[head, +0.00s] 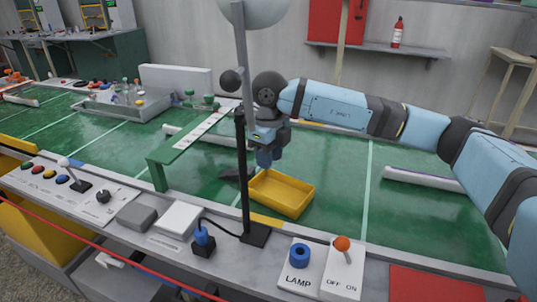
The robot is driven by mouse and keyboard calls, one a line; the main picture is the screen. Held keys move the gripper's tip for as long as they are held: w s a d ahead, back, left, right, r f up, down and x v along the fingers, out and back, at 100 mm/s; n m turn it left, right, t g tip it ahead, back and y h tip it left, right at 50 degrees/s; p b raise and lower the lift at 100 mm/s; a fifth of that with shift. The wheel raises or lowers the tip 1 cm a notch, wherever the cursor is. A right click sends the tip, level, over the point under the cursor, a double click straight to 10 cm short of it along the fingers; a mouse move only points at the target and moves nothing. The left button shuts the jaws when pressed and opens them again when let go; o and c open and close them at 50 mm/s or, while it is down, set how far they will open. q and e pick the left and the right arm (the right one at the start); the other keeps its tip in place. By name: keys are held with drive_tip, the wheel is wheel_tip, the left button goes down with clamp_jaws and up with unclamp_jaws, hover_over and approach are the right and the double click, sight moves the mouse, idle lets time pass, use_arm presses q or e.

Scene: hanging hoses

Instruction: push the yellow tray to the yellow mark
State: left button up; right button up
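The yellow tray (293,205) is a shallow, open, empty box on the green work surface, right of the black stand. A short yellow mark (265,220) lies on the near border of the green surface, by the tray's near left side. My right gripper (268,160) reaches in from the right and points down just behind the tray's far left corner. The pole partly covers it, and I cannot tell whether its fingers are apart or touch the tray. My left gripper is not in view.
A black stand (243,195) rises in front of the tray's left side. A green raised bridge (185,150) stands to the left. The near ledge carries a lamp button (299,257) and an orange-knobbed lever (342,245). Green surface right of the tray is clear up to a white bar (420,179).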

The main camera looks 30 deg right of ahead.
sight(269, 198)
wheel_tip(269, 198, down, 12)
drive_tip(key=b, duration=0.3)
drive_tip(key=shift+f, duration=0.2)
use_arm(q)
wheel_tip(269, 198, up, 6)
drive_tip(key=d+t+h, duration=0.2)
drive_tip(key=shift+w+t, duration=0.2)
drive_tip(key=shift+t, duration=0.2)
use_arm(e)
drive_tip(key=shift+f, duration=0.7)
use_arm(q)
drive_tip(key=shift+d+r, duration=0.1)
use_arm(e)
drive_tip(key=c, duration=0.6)
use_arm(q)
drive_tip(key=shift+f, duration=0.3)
use_arm(e)
clamp_jaws()
